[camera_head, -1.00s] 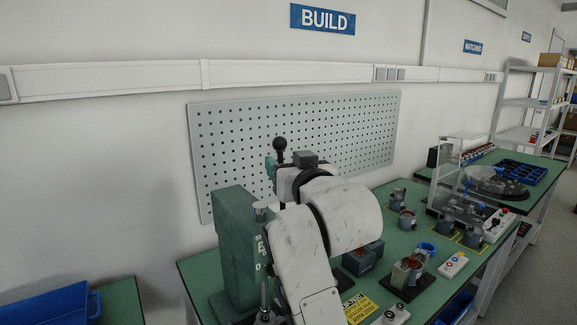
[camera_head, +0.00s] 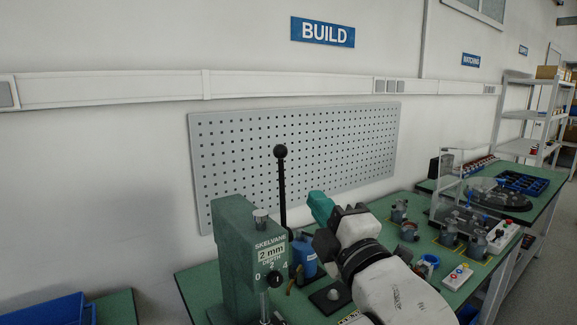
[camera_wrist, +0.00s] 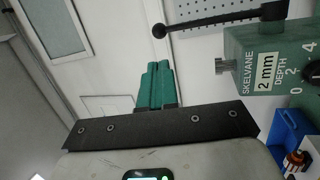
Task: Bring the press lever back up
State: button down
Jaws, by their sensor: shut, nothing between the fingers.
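The press (camera_head: 240,250) is a green block on the bench, with a "SKELVANE 2 mm DEPTH" label and a 0-2-4 scale. Its lever (camera_head: 283,190) is a black rod standing nearly upright with a ball knob (camera_head: 281,151) on top. The wrist view shows the lever (camera_wrist: 215,17) lying sideways across the tilted picture, its knob (camera_wrist: 159,31) beyond my fingertips. My gripper (camera_head: 318,203) has teal fingers, shut and empty, to the right of the lever and apart from it. The fingers (camera_wrist: 155,72) also show together in the wrist view.
A blue container (camera_head: 304,255) stands just right of the press. Several motor parts (camera_head: 408,230), a button box (camera_head: 458,277) and a white rack (camera_head: 452,180) are farther right. A pegboard (camera_head: 300,150) hangs behind. The air around the knob is clear.

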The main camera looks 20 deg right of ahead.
jog(key=p, duration=0.4)
send_near(281, 154)
jog(key=shift+n, duration=0.3)
jog(key=x, duration=0.5)
jog(key=shift+w+d+r, duration=0.1)
jog(key=shift+w+d, duration=0.05)
jog(key=shift+w, duration=0.75)
jog(key=shift+w, duration=0.1)
jog(key=shift+w+a+r, duration=0.15)
jog(key=shift+w+a, duration=0.05)
jog(key=shift+w, duration=0.2)
jog(key=shift+w+a+b, duration=0.15)
jog(key=shift+w+b, duration=0.15)
jog(key=shift+w, duration=0.1)
jog(key=shift+s+r, duration=0.1)
jog(key=shift+r, duration=0.05)
